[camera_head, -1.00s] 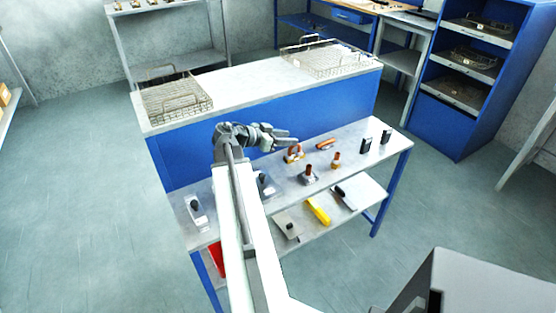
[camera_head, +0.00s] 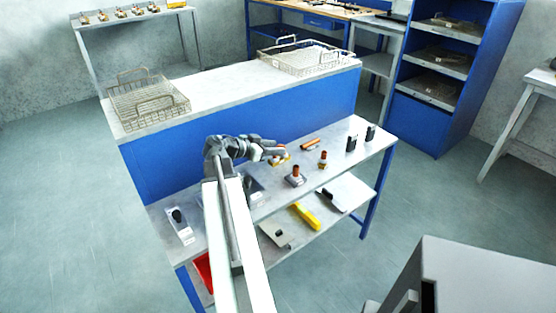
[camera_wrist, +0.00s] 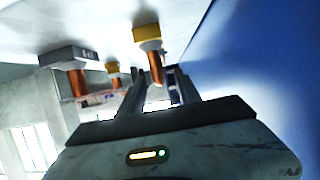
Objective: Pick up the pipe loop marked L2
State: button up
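No L2 mark can be read in either view. A copper piece with a yellow part (camera_head: 279,160) stands on the grey bench, partly hidden by my gripper (camera_head: 284,152). In the wrist view, which looks tilted over, a copper tube with a yellow collar (camera_wrist: 148,35) is close to the fingertips. My gripper (camera_wrist: 158,82) appears open, with a gap between its two fingers. The tube lies in line with that gap; I cannot tell whether it is between the fingers or just beyond. Whether it is the L2 loop cannot be told.
The bench (camera_head: 340,150) also holds a copper piece on a dark base (camera_head: 295,176), a smaller copper piece (camera_head: 323,160), a lying copper piece (camera_head: 310,145) and black blocks (camera_head: 351,143). Behind stands a blue-sided counter with wire baskets (camera_head: 150,100). Several small pieces are on the back shelf (camera_head: 140,20).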

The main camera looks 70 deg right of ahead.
jog(key=x, duration=0.2)
jog(key=shift+s+d+f, duration=0.2)
jog(key=shift+d+f, duration=0.05)
jog(key=shift+r, duration=0.1)
grip_shut()
jog(key=shift+w, duration=0.1)
dwell(0.9)
